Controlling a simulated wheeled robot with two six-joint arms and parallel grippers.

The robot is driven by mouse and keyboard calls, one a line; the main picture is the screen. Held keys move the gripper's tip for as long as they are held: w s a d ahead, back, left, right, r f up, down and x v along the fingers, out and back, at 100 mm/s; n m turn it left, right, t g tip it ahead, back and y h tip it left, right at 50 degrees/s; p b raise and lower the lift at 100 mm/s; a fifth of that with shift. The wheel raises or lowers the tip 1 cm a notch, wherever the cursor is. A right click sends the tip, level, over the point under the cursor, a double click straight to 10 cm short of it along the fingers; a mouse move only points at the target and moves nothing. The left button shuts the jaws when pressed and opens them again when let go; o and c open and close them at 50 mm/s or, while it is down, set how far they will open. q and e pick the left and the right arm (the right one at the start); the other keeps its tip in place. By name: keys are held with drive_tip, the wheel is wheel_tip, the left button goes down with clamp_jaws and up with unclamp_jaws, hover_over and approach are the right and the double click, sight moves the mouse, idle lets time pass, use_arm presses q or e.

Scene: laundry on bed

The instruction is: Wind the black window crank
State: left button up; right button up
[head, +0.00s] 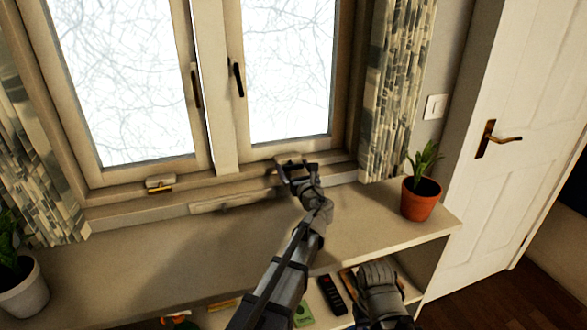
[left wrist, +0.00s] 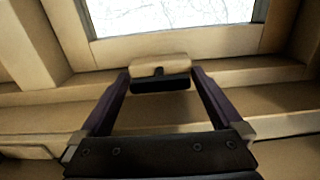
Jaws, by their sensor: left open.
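The black window crank (left wrist: 160,83) is on a beige housing at the foot of the right-hand window, centred in the left wrist view. In the head view its housing (head: 289,159) shows just beyond my left gripper (head: 296,167), which hides most of the crank. My left gripper is open; in the left wrist view its two fingers (left wrist: 161,76) stand on either side of the crank. Whether they touch it is unclear. My right gripper (head: 380,282) is low at the shelf front, its jaws not clear to see.
A second crank with a yellowish handle (head: 160,185) is under the left window. A potted plant (head: 420,199) stands right of my left arm, another (head: 22,286) at far left. Curtains (head: 398,90) hang beside the window. The shelf top (head: 150,250) left of my arm is clear.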

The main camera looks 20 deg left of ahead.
use_arm(q)
drive_tip(key=v, duration=0.7)
drive_tip(key=shift+s+d, duration=0.2)
drive_tip(key=shift+s, duration=0.1)
